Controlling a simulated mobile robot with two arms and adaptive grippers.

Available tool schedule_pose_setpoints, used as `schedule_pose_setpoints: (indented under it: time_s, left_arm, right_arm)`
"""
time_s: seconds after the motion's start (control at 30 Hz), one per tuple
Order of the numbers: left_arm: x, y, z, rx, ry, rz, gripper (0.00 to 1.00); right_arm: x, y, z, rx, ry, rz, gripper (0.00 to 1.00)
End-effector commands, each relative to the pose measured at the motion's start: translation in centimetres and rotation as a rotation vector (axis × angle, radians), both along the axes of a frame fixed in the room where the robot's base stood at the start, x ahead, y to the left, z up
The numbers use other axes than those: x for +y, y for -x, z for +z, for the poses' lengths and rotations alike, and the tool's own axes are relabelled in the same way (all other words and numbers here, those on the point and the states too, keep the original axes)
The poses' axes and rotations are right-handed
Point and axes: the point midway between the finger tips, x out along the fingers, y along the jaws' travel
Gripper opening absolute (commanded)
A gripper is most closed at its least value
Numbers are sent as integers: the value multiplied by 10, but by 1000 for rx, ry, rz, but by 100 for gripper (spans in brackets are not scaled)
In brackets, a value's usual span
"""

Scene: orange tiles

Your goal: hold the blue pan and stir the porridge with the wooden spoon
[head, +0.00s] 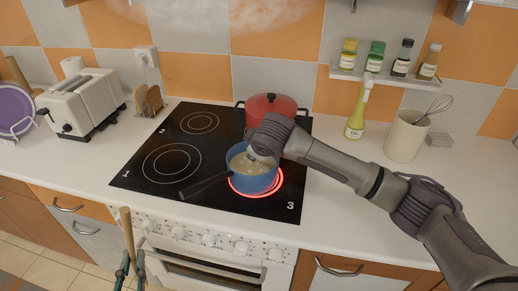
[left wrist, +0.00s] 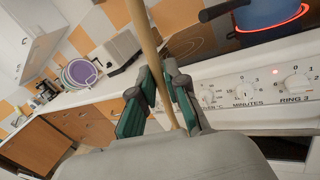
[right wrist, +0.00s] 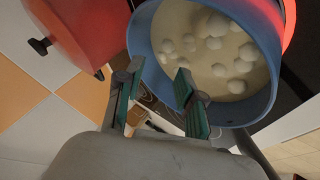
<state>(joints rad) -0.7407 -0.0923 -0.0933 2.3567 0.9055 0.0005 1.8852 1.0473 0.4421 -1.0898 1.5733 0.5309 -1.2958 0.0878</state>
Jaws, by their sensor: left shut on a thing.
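The blue pan (head: 262,184) sits on the glowing front-right ring of the hob, its dark handle (head: 205,186) pointing left and forward. Pale, lumpy porridge (right wrist: 215,75) fills it. My right gripper (right wrist: 157,82) is at the pan's rim, its fingers apart; one finger is outside the pan and the other overlaps the rim. Contact with the wall is unclear. My left gripper (head: 131,266) is in front of the oven, shut on the wooden spoon (left wrist: 146,35), whose handle stands nearly upright. The spoon's other end is out of view.
A red lidded pot (head: 271,106) stands right behind the pan. A toaster (head: 82,103) is on the left counter. An oil bottle (head: 357,112) and a utensil jar (head: 406,136) stand at the right. Oven knobs (head: 208,239) are near my left gripper. The hob's left side is clear.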

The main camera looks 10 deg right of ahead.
Motion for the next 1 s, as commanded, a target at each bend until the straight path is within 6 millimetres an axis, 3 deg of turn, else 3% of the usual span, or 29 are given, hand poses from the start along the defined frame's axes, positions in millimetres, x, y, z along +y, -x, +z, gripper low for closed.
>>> schedule_pose_setpoints:
  time_s: [0.1,0.3,0.53,0.67,1.0]
  left_arm:
    - [0,0,0,0,0,0,0]
    - [0,0,0,0,0,0,0]
    - [0,0,0,0,0,0,0]
    - [0,0,0,0,0,0,0]
    - [0,0,0,0,0,0,0]
  right_arm:
    - [1,16,16,218,170,177,38]
    - [5,57,48,505,325,530,38]
    - [6,80,66,627,369,736,38]
    - [6,82,56,637,371,751,38]
    - [6,80,-8,636,370,746,38]
